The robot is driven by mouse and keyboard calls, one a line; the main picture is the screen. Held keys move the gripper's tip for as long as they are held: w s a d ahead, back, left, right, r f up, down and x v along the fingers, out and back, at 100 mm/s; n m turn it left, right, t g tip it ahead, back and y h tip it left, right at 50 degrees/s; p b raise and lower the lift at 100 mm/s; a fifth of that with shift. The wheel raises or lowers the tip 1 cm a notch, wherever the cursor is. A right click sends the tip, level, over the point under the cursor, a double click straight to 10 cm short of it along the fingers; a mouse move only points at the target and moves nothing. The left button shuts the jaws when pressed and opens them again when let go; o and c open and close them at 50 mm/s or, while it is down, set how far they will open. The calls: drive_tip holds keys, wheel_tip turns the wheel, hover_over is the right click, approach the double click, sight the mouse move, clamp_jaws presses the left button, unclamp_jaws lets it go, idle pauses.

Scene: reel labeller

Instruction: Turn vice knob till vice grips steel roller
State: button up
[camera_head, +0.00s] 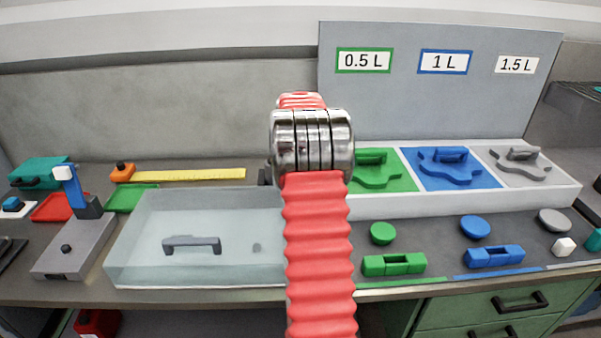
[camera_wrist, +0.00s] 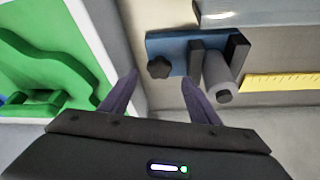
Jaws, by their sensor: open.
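In the wrist view a blue vice (camera_wrist: 175,42) stands near the top middle, with a dark lobed knob (camera_wrist: 159,68) at its left end. Two dark upright jaws rise from it, the left jaw (camera_wrist: 195,58) and the right jaw (camera_wrist: 238,48). A grey steel roller (camera_wrist: 219,74) lies between them, end towards the camera; I cannot tell whether both jaws touch it. My gripper (camera_wrist: 160,92) is open and empty, its fingertips below and either side of the knob, apart from it. In the head view my arm hides most of the vice.
A green compartment (camera_wrist: 40,70) lies left of the vice in the wrist view; a yellow ruler (camera_wrist: 285,82) lies right. In the head view a clear box (camera_head: 130,270) stands front left, and a tray with green, blue and grey sections (camera_head: 470,204) stands right.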

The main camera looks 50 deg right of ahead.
drive_tip(key=v, duration=0.8)
drive_tip(key=shift+r, duration=0.15)
drive_tip(key=shift+a, duration=0.1)
drive_tip(key=s+a+f+n+y, duration=0.1)
drive_tip(key=s+a+f+n, duration=0.2)
drive_tip(key=a, duration=0.4)
drive_tip(key=s+a+n, duration=0.1)
drive_tip(key=a, duration=0.6)
drive_tip(key=s+a+r+n+y, duration=0.1)
drive_tip(key=s+a, duration=0.1)
drive_tip(key=a, duration=0.6)
drive_tip(key=s+a+r+n, duration=0.1)
drive_tip(key=s+a, duration=0.1)
drive_tip(key=a, duration=0.6)
drive_tip(key=shift+a+n, duration=0.1)
drive_tip(key=shift+n, duration=0.2)
drive_tip(key=s+a+r+n+t, duration=0.1)
drive_tip(key=s+a+n, duration=0.1)
drive_tip(key=a, duration=0.5)
drive_tip(key=s+a+r+n+t+y, duration=0.1)
drive_tip(key=s+a+n, duration=0.1)
drive_tip(key=s+a, duration=0.3)
drive_tip(key=s+a+r+n+t+y, duration=0.1)
drive_tip(key=s+a, duration=0.3)
drive_tip(key=a, duration=0.6)
drive_tip(key=shift+s+a+r+n+t, duration=0.2)
drive_tip(key=shift+a+r+n+t, duration=0.1)
drive_tip(key=shift+n, duration=0.3)
